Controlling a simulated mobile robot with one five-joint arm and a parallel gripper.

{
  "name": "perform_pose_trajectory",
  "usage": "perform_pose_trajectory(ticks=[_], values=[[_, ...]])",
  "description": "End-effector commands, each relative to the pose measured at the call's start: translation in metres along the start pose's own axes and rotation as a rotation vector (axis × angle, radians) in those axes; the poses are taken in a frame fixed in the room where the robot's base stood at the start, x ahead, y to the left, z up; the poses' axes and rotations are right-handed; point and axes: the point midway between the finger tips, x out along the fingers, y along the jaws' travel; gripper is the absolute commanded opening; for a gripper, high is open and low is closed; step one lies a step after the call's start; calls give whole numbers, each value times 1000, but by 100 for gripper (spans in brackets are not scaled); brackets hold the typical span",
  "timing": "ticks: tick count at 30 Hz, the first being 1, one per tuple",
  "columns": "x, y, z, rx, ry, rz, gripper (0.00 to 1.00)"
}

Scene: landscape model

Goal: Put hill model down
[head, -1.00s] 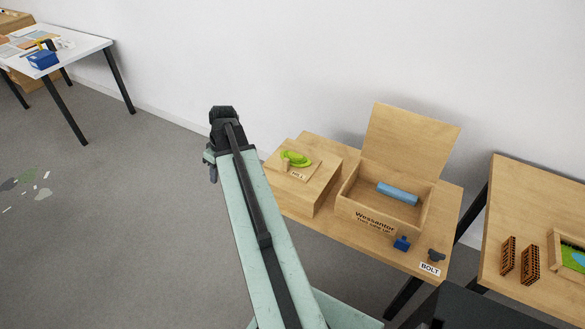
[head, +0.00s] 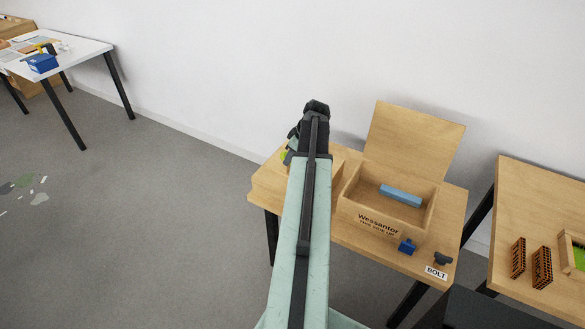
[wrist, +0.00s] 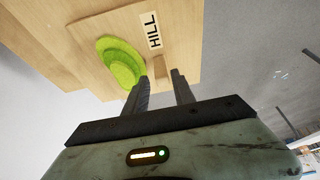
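The hill model is a bright green stepped mound (wrist: 120,65) on a light wooden board (wrist: 185,40) labelled HILL, in the wrist view. A small wooden peg (wrist: 161,68) stands on the board beside the mound. My gripper (wrist: 162,80) is open, with its two dark fingers apart near the peg; I cannot tell whether they touch it. In the head view my gripper (head: 296,135) is in front of the model, and only a sliver of green (head: 285,156) shows left of it.
The wooden table (head: 378,250) holds an open wooden box (head: 370,221) with a blue bar (head: 400,196) inside. A blue part (head: 407,247) and a dark bolt (head: 442,258) lie in front. Another table (head: 510,210) stands at right. Grey floor at left is mostly free.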

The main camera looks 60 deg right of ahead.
Motion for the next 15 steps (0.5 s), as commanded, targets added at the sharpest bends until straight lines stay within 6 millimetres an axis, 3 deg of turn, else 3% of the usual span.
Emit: perform_pose_trajectory(ticks=[7, 15], values=[[47, -2, 1, -1, 0, 0, 31], [47, -2, -2, 1, 0, 1, 31]])
